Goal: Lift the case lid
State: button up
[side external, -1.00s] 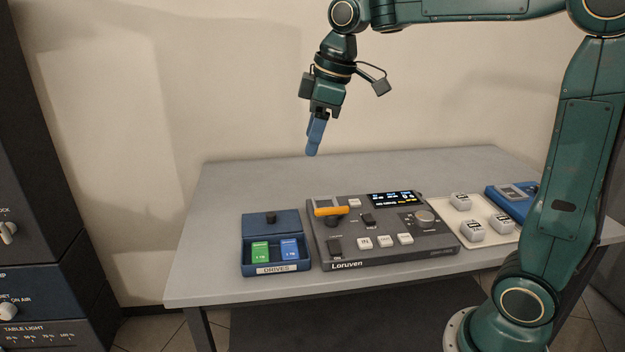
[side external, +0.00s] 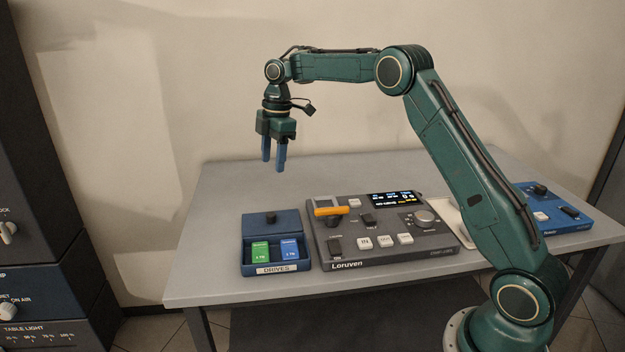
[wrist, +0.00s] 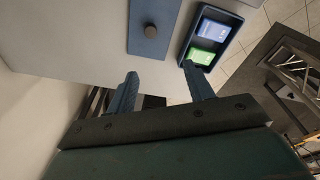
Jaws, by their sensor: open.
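The blue case (side external: 247,260), labelled DRIVES, stands on the table's front left with its front part open. A green drive (side external: 260,252) and a blue drive (side external: 289,250) sit in it. The flat blue lid (side external: 256,221) with a dark round knob (side external: 271,217) is at the case's far side; it also shows in the wrist view (wrist: 143,44), beside the open part. I cannot tell whether it is hinged. My gripper (side external: 273,166) is open and empty, pointing down above and behind the lid, apart from it. Its fingers (wrist: 160,70) show in the wrist view below the lid.
A grey Loruven console (side external: 385,254) with an orange handle (side external: 331,211) stands right of the case. A pale tray (side external: 452,212), mostly hidden by my arm, and a blue device (side external: 562,222) are farther right. The grey table (side external: 218,200) is clear left of and behind the case.

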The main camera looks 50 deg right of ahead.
jog(key=shift+n, duration=0.7)
jog(key=f, duration=0.1)
jog(key=w+d+f, duration=0.1)
jog(key=w+f, duration=0.1)
jog(key=shift+d+f, duration=0.35)
jog(key=shift+d, duration=0.05)
jog(key=shift+f, duration=0.1)
send_over(271, 213)
jog(key=shift+s+d+f, duration=0.1)
jog(key=shift+d+f, duration=0.05)
jog(key=shift+f, duration=1.95)
jog(key=shift+s+d+f, duration=0.1)
jog(key=shift+f, duration=2)
jog(key=shift+w+a+f, duration=0.1)
jog(key=shift+a+f, duration=0.05)
jog(key=shift+f, duration=1.15)
jog(key=shift+a+f, duration=0.1)
jog(key=shift+f, duration=1.15)
jog(key=c, duration=1.1)
